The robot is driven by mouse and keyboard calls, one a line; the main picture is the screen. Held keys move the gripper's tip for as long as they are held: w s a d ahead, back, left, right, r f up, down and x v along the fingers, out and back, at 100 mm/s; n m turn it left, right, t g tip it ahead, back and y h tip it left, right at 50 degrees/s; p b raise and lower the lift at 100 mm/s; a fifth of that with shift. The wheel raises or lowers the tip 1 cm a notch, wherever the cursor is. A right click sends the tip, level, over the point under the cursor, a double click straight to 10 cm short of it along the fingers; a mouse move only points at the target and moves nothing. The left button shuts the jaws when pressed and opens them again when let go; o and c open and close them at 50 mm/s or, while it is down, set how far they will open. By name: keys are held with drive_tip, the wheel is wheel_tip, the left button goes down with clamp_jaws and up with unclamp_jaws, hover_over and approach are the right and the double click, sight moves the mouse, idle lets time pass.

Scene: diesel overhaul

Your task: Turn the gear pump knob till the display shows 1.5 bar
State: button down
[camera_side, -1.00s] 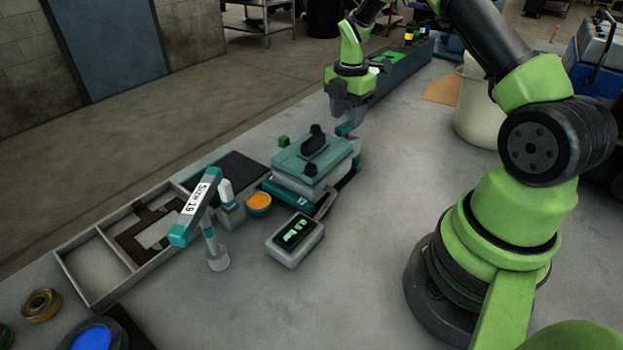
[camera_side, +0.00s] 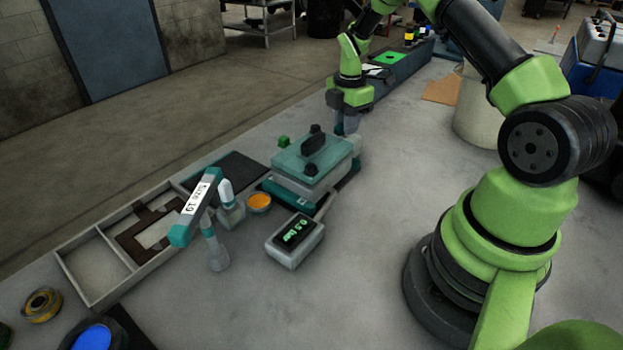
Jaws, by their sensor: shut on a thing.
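The gear pump (camera_side: 310,162) is a teal and grey block with black fittings on top, standing mid-table. My gripper (camera_side: 347,130) points down at the pump's far right end. It is shut on the pump knob, which the fingers mostly hide. The display (camera_side: 297,232) is a small grey box with a dark screen, in front of the pump. Its green digits are small and seem to read 0.5 bar.
A label-bearing teal arm (camera_side: 196,208) stands on a post left of the display. Behind it is a grey divided tray (camera_side: 98,268). An orange-topped tin (camera_side: 259,202) sits beside the pump. A white bucket (camera_side: 478,115) stands at right.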

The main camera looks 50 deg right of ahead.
drive_tip(key=m, duration=0.3)
drive_tip(key=shift+m, duration=0.4)
drive_tip(key=m, duration=0.4)
drive_tip(key=m, duration=0.4)
drive_tip(key=shift+m, duration=0.3)
